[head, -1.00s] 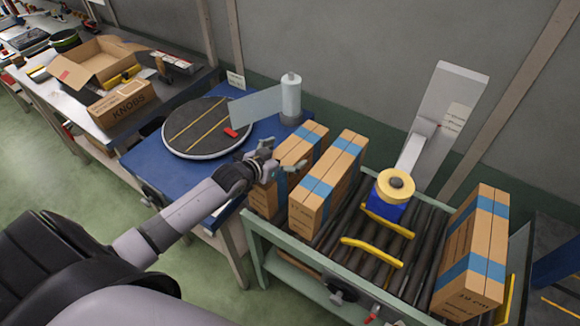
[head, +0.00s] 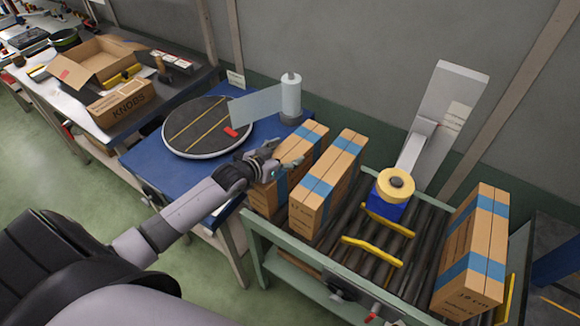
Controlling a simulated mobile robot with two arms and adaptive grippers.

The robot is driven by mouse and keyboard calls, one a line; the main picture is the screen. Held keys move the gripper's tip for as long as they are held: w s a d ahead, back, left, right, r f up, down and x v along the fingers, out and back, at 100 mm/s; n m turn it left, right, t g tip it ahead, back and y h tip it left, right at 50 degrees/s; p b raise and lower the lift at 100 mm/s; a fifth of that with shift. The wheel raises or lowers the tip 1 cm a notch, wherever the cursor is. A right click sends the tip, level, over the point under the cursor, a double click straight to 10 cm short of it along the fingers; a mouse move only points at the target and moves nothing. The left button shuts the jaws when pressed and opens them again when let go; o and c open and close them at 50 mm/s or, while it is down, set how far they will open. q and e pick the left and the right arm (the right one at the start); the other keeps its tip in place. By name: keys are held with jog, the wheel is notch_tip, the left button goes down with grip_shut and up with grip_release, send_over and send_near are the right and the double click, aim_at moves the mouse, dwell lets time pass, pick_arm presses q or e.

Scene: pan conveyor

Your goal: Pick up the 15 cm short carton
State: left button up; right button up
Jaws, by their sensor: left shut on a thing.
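Three brown cartons with blue tape stand on the roller conveyor. The leftmost carton (head: 311,137) is at the conveyor's left end, and its size marking cannot be read. My left gripper (head: 283,155) is at its upper part, with the fingers shut on it. The gripper and wrist hide part of this carton, and the middle carton hides more of it. The middle carton (head: 327,185) stands close on its right, with small, unclear print. The right carton (head: 472,255) stands apart and its print looks like 18 cm. My right gripper is not in view.
The green-framed conveyor (head: 291,252) holds yellow bars (head: 372,251) and a blue block with a yellow round top (head: 396,185) between the cartons. A blue table with a round turntable (head: 207,128) and a wrap roll (head: 291,96) is behind my arm. Rollers around the bars are bare.

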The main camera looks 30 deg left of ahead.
pick_arm(q)
jog(key=c, duration=0.5)
jog(key=shift+w+r, duration=0.1)
jog(key=shift+r, duration=0.1)
jog(key=shift+c, duration=0.4)
